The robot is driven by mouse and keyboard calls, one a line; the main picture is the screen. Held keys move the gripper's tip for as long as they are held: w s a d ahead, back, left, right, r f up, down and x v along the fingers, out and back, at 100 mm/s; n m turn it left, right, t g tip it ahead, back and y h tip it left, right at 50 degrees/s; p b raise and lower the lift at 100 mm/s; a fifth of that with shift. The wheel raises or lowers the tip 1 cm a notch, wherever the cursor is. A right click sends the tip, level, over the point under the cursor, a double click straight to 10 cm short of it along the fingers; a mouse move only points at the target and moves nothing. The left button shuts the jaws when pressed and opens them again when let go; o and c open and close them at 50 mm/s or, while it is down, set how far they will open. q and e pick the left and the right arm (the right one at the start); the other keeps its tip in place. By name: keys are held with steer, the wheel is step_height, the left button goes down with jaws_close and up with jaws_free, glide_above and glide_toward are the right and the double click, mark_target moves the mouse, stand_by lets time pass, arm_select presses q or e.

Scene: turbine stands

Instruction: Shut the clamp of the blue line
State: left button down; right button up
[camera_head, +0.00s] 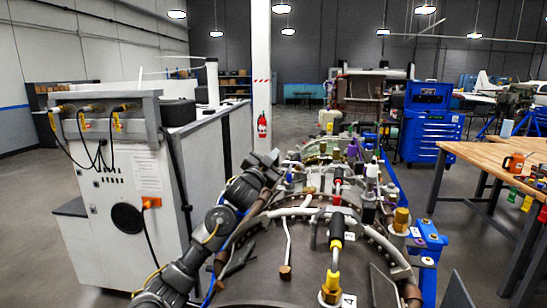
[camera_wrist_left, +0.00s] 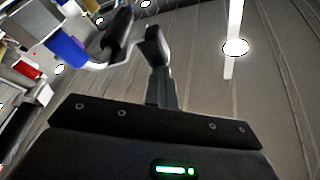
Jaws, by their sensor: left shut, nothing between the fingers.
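The turbine engine (camera_head: 262,265) lies in front of me, with pipes and coloured bands along its top. In the left wrist view a blue-banded line (camera_wrist_left: 66,48) shows at the upper left. A black handle-like part (camera_wrist_left: 117,36), perhaps its clamp, stands beside it; I cannot tell how far it is open. My left gripper (camera_head: 274,157) is above the engine's left side in the head view. In the left wrist view its fingers (camera_wrist_left: 154,42) are together and empty, just right of the black part. A gap seems to show between them. My right gripper is out of view.
A grey cabinet with cables (camera_head: 120,205) stands at the left. A red-banded line (camera_head: 338,190) and a yellow-banded line (camera_head: 335,250) rise from the engine nearby. A blue tool chest (camera_head: 430,122) and a wooden workbench (camera_head: 490,160) are at the right.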

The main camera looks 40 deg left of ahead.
arm_select(q)
step_height(320, 180, up, 4)
steer(key=p, duration=0.4)
steer(key=d+b+v, duration=0.1)
steer(key=b+v, duration=0.4)
steer(key=v, duration=0.4)
steer(key=shift+d+f, duration=0.35)
steer(key=shift+d, duration=0.15)
steer(key=shift+a, duration=0.1)
